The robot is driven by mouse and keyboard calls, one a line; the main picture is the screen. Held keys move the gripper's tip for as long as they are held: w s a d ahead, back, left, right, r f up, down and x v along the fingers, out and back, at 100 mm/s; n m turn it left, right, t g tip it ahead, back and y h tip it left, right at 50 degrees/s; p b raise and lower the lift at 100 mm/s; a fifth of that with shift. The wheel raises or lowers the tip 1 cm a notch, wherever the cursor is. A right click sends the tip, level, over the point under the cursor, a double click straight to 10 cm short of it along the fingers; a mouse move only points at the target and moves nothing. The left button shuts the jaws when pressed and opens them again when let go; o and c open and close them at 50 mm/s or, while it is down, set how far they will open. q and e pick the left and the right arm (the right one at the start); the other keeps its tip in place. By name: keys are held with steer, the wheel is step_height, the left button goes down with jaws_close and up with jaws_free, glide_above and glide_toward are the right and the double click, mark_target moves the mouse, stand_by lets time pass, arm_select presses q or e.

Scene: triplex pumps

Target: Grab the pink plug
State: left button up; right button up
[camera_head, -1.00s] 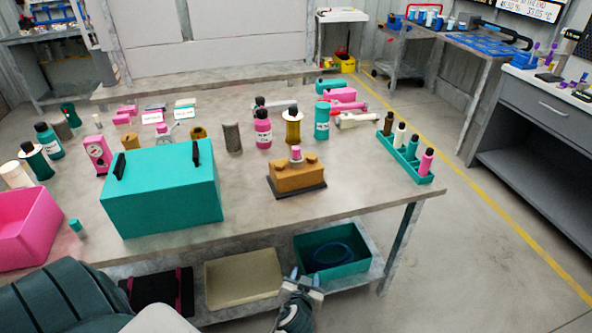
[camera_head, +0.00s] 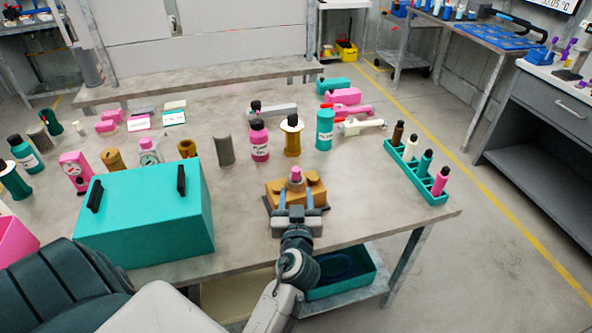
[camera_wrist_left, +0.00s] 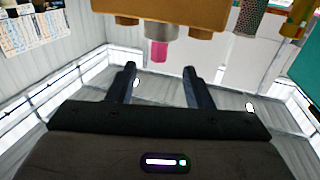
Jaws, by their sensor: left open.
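The pink plug (camera_head: 296,174) stands upright on top of the orange-brown block (camera_head: 312,190), which sits on a dark base near the table's front edge. My left gripper (camera_head: 296,200) is at the near side of the block, with its two fingers apart and nothing between them. In the left wrist view the picture appears upside down; the pink plug (camera_wrist_left: 159,51) sits in a grey collar (camera_wrist_left: 162,31) on the block (camera_wrist_left: 190,12). There the left gripper's fingers (camera_wrist_left: 160,78) are spread, pointing toward the plug but not around it. My right gripper is not in view.
A teal box (camera_head: 145,215) with black handles stands left of the block. A teal rack (camera_head: 415,172) of small bottles stands to the right. A pink bottle (camera_head: 259,141), a brown-gold part (camera_head: 292,137) and a teal bottle (camera_head: 324,130) stand behind. Bare tabletop surrounds the block.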

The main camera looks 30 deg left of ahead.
mark_target(296, 175)
arm_select(q)
steer(key=p+x, duration=0.1)
steer(key=x, duration=0.2)
steer(key=shift+w+a+r, duration=0.2)
steer(key=shift+w+a+r+p, duration=0.1)
steer(key=shift+w+a+p, duration=0.1)
steer(key=shift+w+p, duration=0.2)
steer(key=p+x, duration=0.2)
steer(key=x, duration=0.2)
steer(key=shift+w+a, duration=0.1)
steer(key=shift+w, duration=0.1)
steer(key=shift+s, duration=0.1)
jaws_close()
